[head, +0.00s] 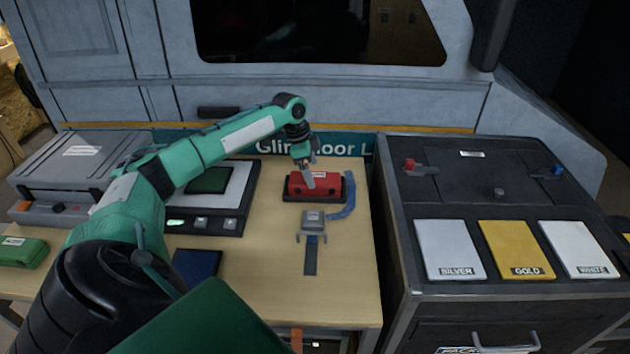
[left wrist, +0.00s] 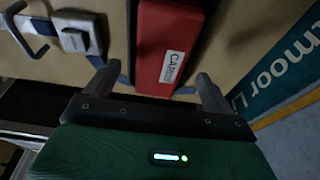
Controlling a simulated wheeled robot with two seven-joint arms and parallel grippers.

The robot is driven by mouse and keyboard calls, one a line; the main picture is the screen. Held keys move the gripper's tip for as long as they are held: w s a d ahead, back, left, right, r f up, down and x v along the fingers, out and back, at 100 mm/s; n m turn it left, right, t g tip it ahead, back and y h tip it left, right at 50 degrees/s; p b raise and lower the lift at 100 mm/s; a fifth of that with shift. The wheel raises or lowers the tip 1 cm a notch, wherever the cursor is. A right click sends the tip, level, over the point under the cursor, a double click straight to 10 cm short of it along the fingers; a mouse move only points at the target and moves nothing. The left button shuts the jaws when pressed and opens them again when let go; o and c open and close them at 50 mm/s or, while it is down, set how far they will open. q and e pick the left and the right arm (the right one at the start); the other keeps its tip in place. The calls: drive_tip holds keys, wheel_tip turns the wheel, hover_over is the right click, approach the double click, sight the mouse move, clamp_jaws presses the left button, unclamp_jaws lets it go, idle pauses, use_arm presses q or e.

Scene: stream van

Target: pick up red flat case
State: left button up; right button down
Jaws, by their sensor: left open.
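The red flat case (head: 318,185) has a white label and sits in a dark holder (head: 288,197) near the back right of the wooden table. In the left wrist view the red case (left wrist: 165,45) lies between and beyond the two fingers, its label facing the camera. My left gripper (head: 307,177) is at the case in the head view, and its fingers (left wrist: 155,85) are spread with nothing clasped between them. Whether a finger touches the case I cannot tell. My right gripper is not in view.
A blue strap (head: 348,195) curves beside the holder. A grey clamp-like device (head: 313,220) stands in front. A dark cabinet (head: 392,220) with silver, gold and white panels borders the table on the right. A grey machine (head: 75,160) is at left. The front right tabletop is clear.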

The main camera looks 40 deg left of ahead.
use_arm(q)
drive_tip(key=x, duration=0.4)
drive_tip(key=shift+a, duration=0.1)
drive_tip(key=shift+r, duration=0.1)
drive_tip(key=c, duration=1.3)
